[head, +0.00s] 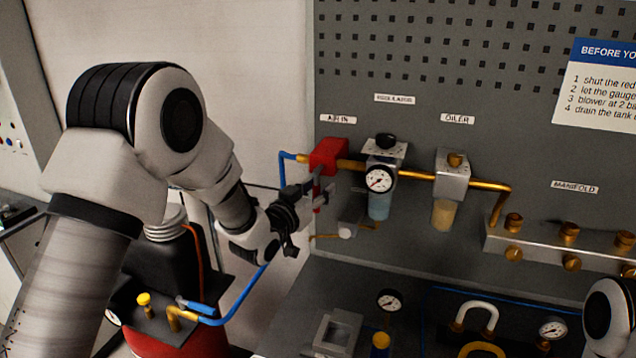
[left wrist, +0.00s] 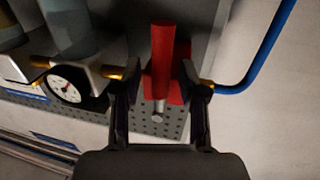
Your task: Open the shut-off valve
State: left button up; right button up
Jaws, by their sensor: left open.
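The shut-off valve is a red block (head: 328,154) on the grey panel, under the "AIR IN" label, between a blue hose and a brass pipe. A red lever hangs down from it, partly hidden by my gripper in the head view. My left gripper (head: 322,194) is open at the lever, just below the block. In the left wrist view the red lever (left wrist: 163,55) stands between the two open fingers (left wrist: 158,88), with space at both sides. Contact with either finger cannot be told. Only a white part of my right arm shows at the right edge; its gripper is out of view.
Below are a bench with gauges and fittings, and a red tank (head: 190,343) with a blue hose (head: 240,297). A sign (head: 604,85) hangs upper right.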

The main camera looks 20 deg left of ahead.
pick_arm(q)
jog(key=shift+s+r, duration=0.15)
jog(key=shift+c, duration=0.4)
grip_shut()
pick_arm(e)
jog(key=shift+s+r, duration=0.1)
jog(key=shift+s, duration=0.1)
